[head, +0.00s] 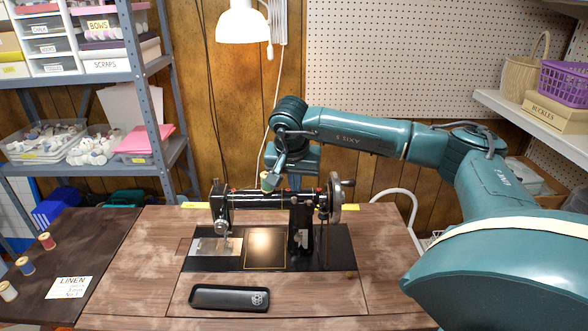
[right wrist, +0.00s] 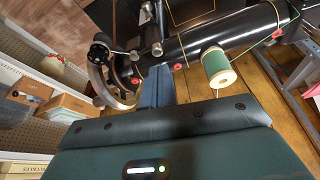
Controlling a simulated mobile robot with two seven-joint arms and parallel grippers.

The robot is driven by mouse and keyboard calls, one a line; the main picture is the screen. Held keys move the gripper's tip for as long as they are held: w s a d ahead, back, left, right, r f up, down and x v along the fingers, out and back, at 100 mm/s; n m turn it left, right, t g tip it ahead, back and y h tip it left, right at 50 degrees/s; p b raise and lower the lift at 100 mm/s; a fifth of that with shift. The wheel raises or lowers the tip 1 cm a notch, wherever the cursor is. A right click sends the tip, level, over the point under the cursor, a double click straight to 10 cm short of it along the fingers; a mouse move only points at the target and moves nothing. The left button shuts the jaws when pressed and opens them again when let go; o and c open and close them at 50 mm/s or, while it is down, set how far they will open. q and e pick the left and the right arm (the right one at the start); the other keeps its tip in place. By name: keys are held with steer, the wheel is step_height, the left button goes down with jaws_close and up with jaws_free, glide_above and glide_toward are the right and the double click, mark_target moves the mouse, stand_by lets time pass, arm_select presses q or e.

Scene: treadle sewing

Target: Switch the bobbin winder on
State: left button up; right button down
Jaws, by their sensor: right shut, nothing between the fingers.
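The black sewing machine (head: 262,200) stands on its bed in the wooden table, with its handwheel (head: 336,196) at the right end. The handwheel also shows in the right wrist view (right wrist: 108,72). Small metal parts, seemingly the bobbin winder (right wrist: 152,38), sit beside the wheel; whether they are on or off I cannot tell. My right gripper (right wrist: 158,72) is shut and empty, pointing at the machine arm just beside these parts. Contact is unclear. In the head view its hand hangs behind and above the machine arm. My left gripper is not in view.
A green thread spool (right wrist: 217,67) stands on the machine arm close to my right gripper. A black tray (head: 229,298) lies on the table front. Loose spools (head: 26,266) and a linen card (head: 70,287) are at left. Shelves flank both sides.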

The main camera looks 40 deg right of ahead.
steer(key=shift+x, duration=1.35)
steer(key=n, duration=0.3)
steer(key=shift+s+a+t+y, duration=0.3)
steer(key=shift+s+a+y, duration=0.05)
steer(key=shift+a+y, duration=0.05)
steer(key=shift+s+a+n, duration=0.2)
steer(key=shift+n, duration=0.3)
steer(key=shift+r, duration=0.15)
